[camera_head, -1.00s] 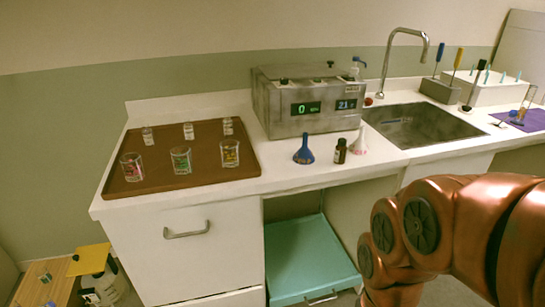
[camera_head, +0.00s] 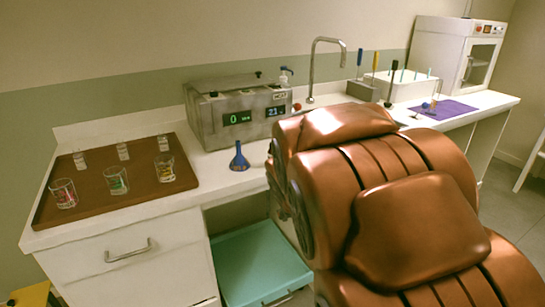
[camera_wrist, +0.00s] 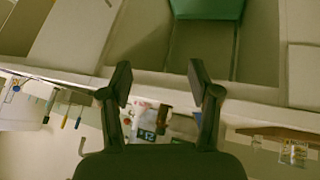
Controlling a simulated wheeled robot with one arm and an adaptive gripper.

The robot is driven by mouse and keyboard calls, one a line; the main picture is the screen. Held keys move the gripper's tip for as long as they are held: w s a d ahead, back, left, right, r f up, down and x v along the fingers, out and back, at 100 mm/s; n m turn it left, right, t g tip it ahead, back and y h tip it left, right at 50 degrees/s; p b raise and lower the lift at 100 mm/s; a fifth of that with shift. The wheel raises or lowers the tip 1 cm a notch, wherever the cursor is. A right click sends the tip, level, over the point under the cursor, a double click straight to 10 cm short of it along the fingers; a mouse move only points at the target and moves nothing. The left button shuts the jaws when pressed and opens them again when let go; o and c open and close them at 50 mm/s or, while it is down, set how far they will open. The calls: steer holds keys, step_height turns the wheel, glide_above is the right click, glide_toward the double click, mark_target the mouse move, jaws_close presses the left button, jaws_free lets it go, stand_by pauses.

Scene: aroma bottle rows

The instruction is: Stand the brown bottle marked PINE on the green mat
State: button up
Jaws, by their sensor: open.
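A small dark brown shape (camera_wrist: 166,113), probably the brown bottle, stands on the counter in the wrist view, which is upside down; its label cannot be read. In the head view my arm covers the spot where the dark bottle stood. My gripper (camera_wrist: 162,82) is open and empty, its two fingers apart, pointing toward the counter front. The brown shape appears between the fingers, beyond them and not touching as far as I can tell. I see no green mat in these views.
A blue funnel (camera_head: 239,158) stands before a grey device (camera_head: 235,110) with displays. A brown tray (camera_head: 120,200) with several glasses is at left. A purple mat (camera_head: 447,109) lies at far right. A teal drawer (camera_head: 258,265) is below the counter.

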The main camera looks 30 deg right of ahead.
mark_target(274, 149)
steer(key=w+d+r+n+t+y, duration=0.1)
steer(key=w+d+r+n+t, duration=0.3)
steer(key=w+d+t, duration=0.75)
steer(key=w+a+y, duration=0.1)
steer(key=w+y, duration=0.1)
steer(key=w, duration=0.1)
steer(key=w+a+r+y, duration=0.1)
steer(key=w+y, duration=0.1)
steer(key=w, duration=0.2)
steer(key=w+a+y, duration=0.1)
steer(key=w+y, duration=0.1)
steer(key=w, duration=0.1)
steer(key=shift+w+a+r+n+t, duration=0.25)
steer(key=shift+a+r+n+t, duration=0.1)
steer(key=shift+n, duration=0.05)
steer(key=shift+w+p, duration=0.3)
steer(key=shift+w, duration=0.2)
